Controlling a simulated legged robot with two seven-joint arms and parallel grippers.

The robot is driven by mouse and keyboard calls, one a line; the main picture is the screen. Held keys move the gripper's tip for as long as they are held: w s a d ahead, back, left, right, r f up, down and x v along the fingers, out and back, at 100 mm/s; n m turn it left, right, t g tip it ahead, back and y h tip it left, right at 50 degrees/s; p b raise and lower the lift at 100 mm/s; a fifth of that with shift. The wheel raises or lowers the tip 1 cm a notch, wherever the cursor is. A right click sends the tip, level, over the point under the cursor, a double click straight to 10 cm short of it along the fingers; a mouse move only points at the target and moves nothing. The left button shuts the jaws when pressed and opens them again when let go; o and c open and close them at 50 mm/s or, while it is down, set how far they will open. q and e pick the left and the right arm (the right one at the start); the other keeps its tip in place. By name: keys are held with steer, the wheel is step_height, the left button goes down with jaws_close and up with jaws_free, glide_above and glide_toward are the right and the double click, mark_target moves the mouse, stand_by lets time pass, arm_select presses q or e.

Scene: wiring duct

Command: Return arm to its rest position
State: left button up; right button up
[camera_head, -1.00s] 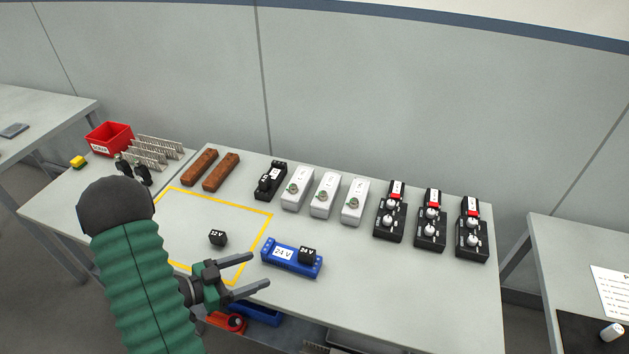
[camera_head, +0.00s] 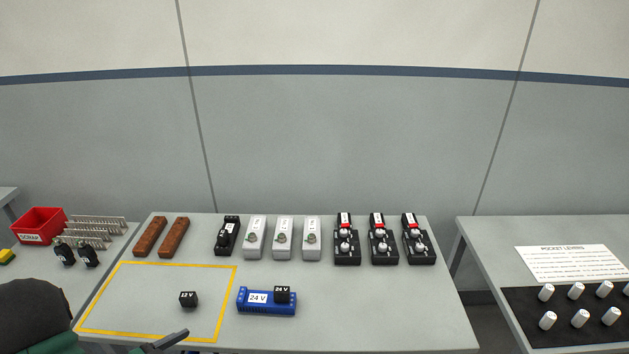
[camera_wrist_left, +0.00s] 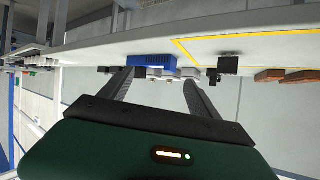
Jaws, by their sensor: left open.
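My left arm shows at the bottom left of the head view, with one finger of my left gripper (camera_head: 168,339) at the front edge of the table. The wrist view shows both fingers of the left gripper (camera_wrist_left: 160,80) spread apart with nothing between them. The blue 24 V block (camera_head: 258,303) stands on the table, with a small black 24 V cube (camera_head: 282,294) on its right part. A black cube (camera_head: 188,299) sits inside the yellow outlined area (camera_head: 236,285). My right gripper is not in view.
Two brown bars (camera_head: 150,237), a black device (camera_head: 228,236), white units (camera_head: 284,239) and black units with red tops (camera_head: 378,243) line the table's back. A red scrap bin (camera_head: 41,225) stands left. A right table holds a sheet (camera_head: 572,262) and white cylinders. The table's front right is clear.

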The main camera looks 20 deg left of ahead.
arm_select(q)
steer(key=w+d+r+n+g+y+p, duration=0.1)
steer(key=w+d+r+n+g+y, duration=0.1)
steer(key=w+d+n+g+y, duration=0.25)
steer(key=s+d+r+g, duration=0.1)
steer(key=s+d+g, duration=0.1)
steer(key=s+d, duration=0.2)
steer(key=s+d+r+g, duration=0.1)
steer(key=s+d+g, duration=0.2)
steer(key=d, duration=0.8)
steer(key=shift+s+h+p, duration=0.35)
steer(key=shift+s, duration=0.4)
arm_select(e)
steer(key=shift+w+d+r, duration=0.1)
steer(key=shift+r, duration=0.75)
arm_select(q)
steer(key=shift+f+n, duration=0.1)
steer(key=shift+n, duration=0.15)
steer(key=shift+a, duration=0.35)
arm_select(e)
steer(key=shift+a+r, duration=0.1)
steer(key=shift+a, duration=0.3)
